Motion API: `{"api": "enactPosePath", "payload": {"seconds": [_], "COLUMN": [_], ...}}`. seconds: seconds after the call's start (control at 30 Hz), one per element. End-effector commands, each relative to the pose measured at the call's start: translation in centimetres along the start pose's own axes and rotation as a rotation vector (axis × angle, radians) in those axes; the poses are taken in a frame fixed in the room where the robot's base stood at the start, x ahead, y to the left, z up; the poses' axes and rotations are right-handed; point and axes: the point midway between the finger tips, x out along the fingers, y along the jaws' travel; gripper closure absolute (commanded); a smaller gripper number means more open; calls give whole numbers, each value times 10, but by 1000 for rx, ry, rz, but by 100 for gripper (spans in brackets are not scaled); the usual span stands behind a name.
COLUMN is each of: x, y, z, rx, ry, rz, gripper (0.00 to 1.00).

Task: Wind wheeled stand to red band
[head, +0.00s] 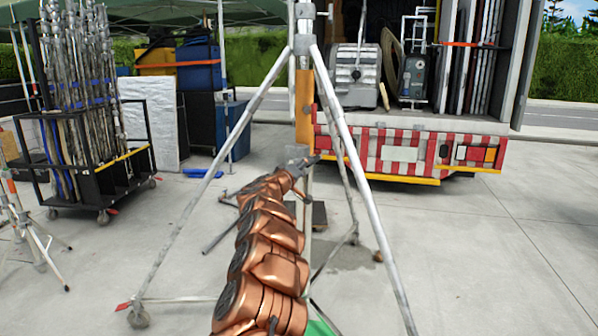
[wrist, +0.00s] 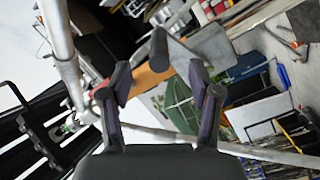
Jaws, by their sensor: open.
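The wheeled stand (head: 350,140) fills the middle of the head view, upright, with silver legs splayed wide and a caster at lower left. Its upright column has an orange section (head: 304,105), which also shows in the wrist view (wrist: 150,77). A dark cylindrical grip (wrist: 159,48), perhaps the crank handle, shows just beyond my fingertips, between their lines. My gripper (wrist: 159,82) is open, with nothing held between its fingers. In the head view my gripper (head: 304,163) is small, in front of the column between the legs. I cannot clearly make out a red band on the column.
A black cart (head: 105,180) with metal stands is at left, and another small tripod (head: 35,235) is at the left edge. The truck's red-and-white tail (head: 410,150) is behind the stand. Concrete at right is clear. The stand's legs flank my arm.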

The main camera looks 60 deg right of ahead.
Motion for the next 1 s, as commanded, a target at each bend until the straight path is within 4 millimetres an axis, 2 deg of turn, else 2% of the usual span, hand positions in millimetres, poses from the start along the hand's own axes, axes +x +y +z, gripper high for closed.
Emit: {"api": "enactPosePath", "payload": {"seconds": [0.13,1.0], "x": [12,61], "y": [7,5], "z": [-4,-2], "rx": [-1,-3], "ry": [1,1], "rz": [6,3], "gripper": [38,38]}}
